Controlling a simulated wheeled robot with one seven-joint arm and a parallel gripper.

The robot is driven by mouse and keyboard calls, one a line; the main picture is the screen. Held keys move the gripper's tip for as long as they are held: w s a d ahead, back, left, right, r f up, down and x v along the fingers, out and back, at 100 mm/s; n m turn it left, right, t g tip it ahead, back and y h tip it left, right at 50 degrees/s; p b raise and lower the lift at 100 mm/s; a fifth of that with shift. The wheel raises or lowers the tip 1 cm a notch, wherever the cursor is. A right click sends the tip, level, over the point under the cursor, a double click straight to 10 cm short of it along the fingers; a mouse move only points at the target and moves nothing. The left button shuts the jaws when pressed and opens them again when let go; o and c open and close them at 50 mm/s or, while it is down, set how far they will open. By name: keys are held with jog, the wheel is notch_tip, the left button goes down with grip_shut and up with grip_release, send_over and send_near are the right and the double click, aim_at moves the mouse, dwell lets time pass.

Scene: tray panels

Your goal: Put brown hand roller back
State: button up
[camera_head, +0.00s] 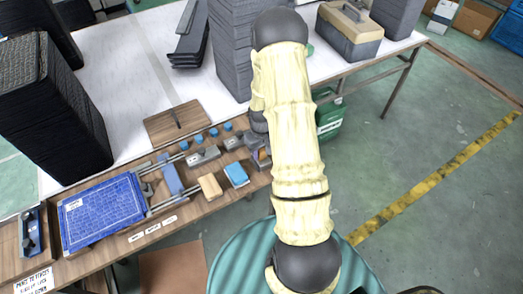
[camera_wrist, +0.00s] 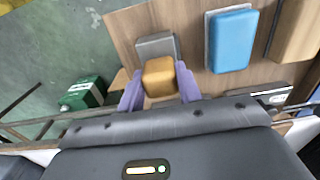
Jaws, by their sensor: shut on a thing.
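The brown hand roller (camera_wrist: 159,76) shows in the wrist view as an orange-brown block between the two purple fingers of my gripper (camera_wrist: 160,90). The fingers are shut on its sides. Just beyond it lies a grey flat base (camera_wrist: 155,45) on the wooden board, partly covered by the roller; whether they touch I cannot tell. In the head view my gripper (camera_head: 263,158) is at the right end of the board (camera_head: 205,218), mostly hidden by my arm, and the roller cannot be made out there.
A blue block (camera_wrist: 232,40) on a grey base and a tan block (camera_wrist: 295,30) stand to the right in the wrist view. Metal blocks (camera_head: 203,156), blue cups (camera_head: 213,132) and a blue panel (camera_head: 100,210) are on the board. A green case (camera_head: 329,115) is below the white table.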

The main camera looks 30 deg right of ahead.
jog(key=shift+s+f+b, duration=0.2)
jog(key=shift+f+b, duration=0.15)
jog(key=shift+f, duration=0.3)
grip_shut()
jog(key=o, duration=1)
grip_release()
jog(key=shift+w, duration=0.1)
jog(key=shift+c, duration=0.2)
jog(key=shift+w+r+p, duration=0.1)
jog(key=shift+r+p, duration=0.55)
jog(key=shift+r, duration=0.3)
jog(key=shift+r+b, duration=0.35)
notch_tip(320, 180, up, 11)
jog(key=b, duration=0.1)
